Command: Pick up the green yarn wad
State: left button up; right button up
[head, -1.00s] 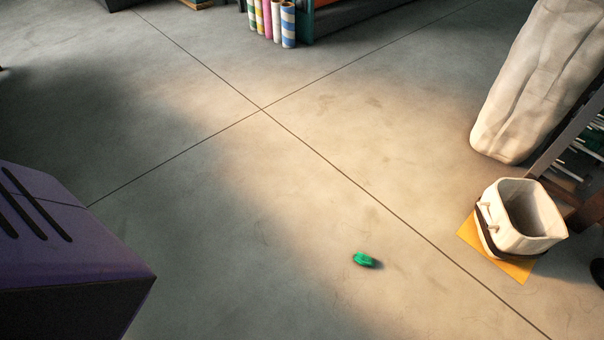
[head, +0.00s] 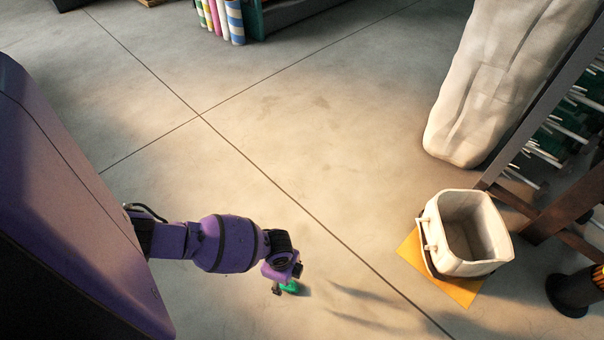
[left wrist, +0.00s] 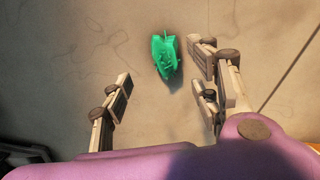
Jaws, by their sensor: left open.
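The green yarn wad (head: 291,287) lies on the concrete floor, partly hidden behind my left gripper (head: 285,284) in the head view. In the left wrist view the wad (left wrist: 165,54) is a small crumpled green lump. It lies ahead of the open left gripper (left wrist: 163,84), toward the right finger and beyond the fingertips. Nothing is between the fingers. My right gripper is not in view.
A white bin (head: 472,238) stands on a yellow mat (head: 462,293) to the right. A large pale wrapped roll (head: 490,90) and a dark rack (head: 545,120) stand behind it. Striped rolls (head: 234,22) are at the far back. The floor around the wad is clear.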

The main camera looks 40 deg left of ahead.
pick_arm(q)
jog(key=shift+w+a+f, duration=0.1)
jog(key=shift+w+a, duration=0.15)
jog(key=shift+w, duration=0.3)
notch_tip(320, 180, down, 2)
jog(key=shift+f+b, duration=0.25)
jog(key=shift+b, duration=0.6)
jog(key=shift+s+d+f, duration=0.1)
jog(key=shift+f, duration=0.2)
jog(key=f+b, duration=0.3)
jog(key=shift+s+d+f, duration=0.15)
jog(key=shift+d+f, duration=0.15)
jog(key=shift+f, duration=0.35)
jog(key=c, duration=0.7)
jog(key=shift+c, duration=0.6)
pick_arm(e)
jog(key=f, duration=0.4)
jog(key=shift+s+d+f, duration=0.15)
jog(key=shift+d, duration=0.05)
